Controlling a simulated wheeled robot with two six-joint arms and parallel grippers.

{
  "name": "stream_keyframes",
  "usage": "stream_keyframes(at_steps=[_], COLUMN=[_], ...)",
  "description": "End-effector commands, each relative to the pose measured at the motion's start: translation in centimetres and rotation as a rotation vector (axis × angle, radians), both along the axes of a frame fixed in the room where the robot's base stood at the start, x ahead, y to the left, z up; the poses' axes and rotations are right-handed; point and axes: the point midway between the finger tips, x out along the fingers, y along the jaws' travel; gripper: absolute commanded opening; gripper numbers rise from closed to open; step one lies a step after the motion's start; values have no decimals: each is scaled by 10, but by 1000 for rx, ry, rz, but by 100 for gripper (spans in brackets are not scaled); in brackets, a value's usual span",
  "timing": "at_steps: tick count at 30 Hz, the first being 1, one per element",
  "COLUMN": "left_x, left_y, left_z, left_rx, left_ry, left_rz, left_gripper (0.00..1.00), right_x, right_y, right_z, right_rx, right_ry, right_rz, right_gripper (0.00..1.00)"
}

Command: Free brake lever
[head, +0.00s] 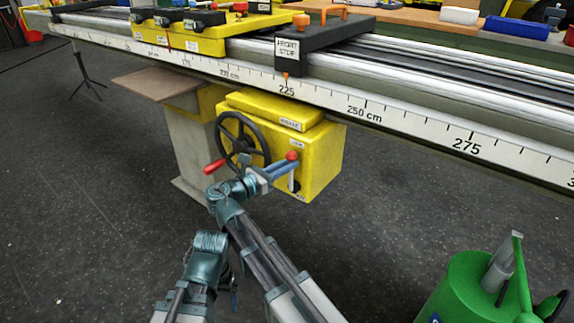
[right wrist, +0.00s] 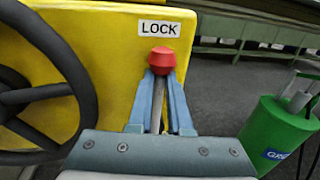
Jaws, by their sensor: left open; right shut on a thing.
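The brake lever has a red knob (head: 292,156) and a pale shaft. It stands upright on the front of the yellow carriage box (head: 323,160), with the knob just below the LOCK label. My right gripper (head: 284,170) is shut on the lever. In the right wrist view its two blue fingers (right wrist: 160,103) flank the shaft below the red knob (right wrist: 162,61). A second label low on the box is too small to read. My left gripper (head: 233,287) is low in the head view, open, mostly hidden behind my arms and away from the lever.
A black handwheel (head: 240,140) with a red handle (head: 214,166) is just left of the lever. The ruled rail (head: 400,115) runs above the box. A green canister (head: 465,290) stands on the floor at the right. Floor between is clear.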

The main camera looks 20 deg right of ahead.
Motion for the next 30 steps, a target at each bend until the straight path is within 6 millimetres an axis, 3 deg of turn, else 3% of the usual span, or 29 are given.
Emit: stream_keyframes(at_steps=[21, 30], left_x=[0, 0], left_y=[0, 0], left_z=[1, 6], left_rx=[0, 0], left_ry=[0, 0], left_rz=[0, -1], left_gripper=[94, 94], right_x=[1, -11], right_y=[0, -9], right_z=[3, 3], right_rx=[-6, 66], right_ry=[-8, -102], right_rz=[3, 1], right_gripper=[0, 0])
